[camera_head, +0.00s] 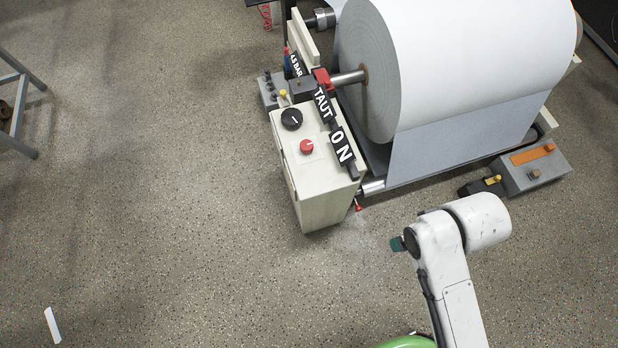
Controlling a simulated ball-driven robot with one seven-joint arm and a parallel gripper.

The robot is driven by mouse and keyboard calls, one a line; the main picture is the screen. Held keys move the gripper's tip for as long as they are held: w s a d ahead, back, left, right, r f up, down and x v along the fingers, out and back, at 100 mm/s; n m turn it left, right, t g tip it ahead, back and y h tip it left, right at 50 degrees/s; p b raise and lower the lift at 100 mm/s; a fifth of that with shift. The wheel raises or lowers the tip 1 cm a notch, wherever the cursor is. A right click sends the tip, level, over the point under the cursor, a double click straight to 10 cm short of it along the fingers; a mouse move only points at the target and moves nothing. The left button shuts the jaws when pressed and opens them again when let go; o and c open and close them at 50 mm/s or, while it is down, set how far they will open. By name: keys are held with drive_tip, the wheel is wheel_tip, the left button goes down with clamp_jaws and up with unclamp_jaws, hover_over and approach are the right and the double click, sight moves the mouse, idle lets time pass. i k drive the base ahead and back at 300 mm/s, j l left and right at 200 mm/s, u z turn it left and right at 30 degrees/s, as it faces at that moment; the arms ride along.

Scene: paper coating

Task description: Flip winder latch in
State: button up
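The winder (345,120) stands at the upper middle with a large white paper roll (465,50) on a steel shaft (349,77). A red latch-like piece (322,77) sits at the shaft's near end. A small red-tipped lever (358,206) sticks out low at the frame's front corner. I cannot tell which of these is the winder latch, or its position. My white arm rises at the lower right, apart from the winder. My gripper's fingers are not visible.
A cream control box (312,185) carries a black knob (291,119), a red button (307,147) and signs reading "TAUT" and "ON". A grey box with an orange panel (533,155) stands right. A metal stand (15,110) is far left. The left floor is mostly clear.

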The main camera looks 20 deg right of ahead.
sight(283, 93)
drive_tip(key=i+j, duration=0.5)
drive_tip(key=i, duration=0.15)
drive_tip(key=i+j, duration=0.55)
drive_tip(key=i+j+u, duration=0.1)
drive_tip(key=i+j, duration=0.4)
drive_tip(key=i, duration=0.2)
